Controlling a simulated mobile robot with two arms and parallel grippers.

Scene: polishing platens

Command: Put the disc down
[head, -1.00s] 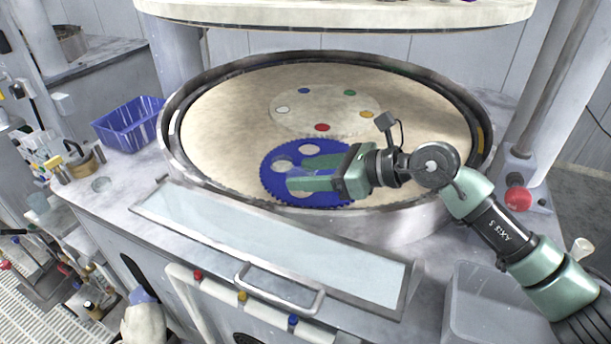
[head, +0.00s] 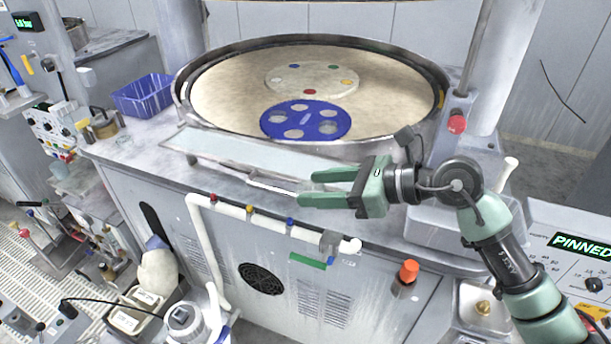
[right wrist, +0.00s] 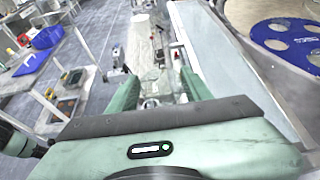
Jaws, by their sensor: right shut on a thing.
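My right gripper (head: 312,188) is in front of the machine's front edge, below the polishing platen. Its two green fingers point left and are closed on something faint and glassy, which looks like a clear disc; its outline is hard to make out. In the right wrist view a pale see-through shape (right wrist: 150,90) shows between the fingers. A blue toothed disc (head: 305,119) with several round holes lies flat on the beige platen (head: 225,92), apart from the gripper. It also shows in the right wrist view (right wrist: 283,37). My left gripper is not in view.
A pale disc with coloured dots (head: 290,80) sits farther back on the platen. A raised metal rim (head: 185,95) surrounds the platen. A clear-topped panel and handle lie in front. A blue bin (head: 145,97) stands left, a grey tray (head: 430,225) near the right arm.

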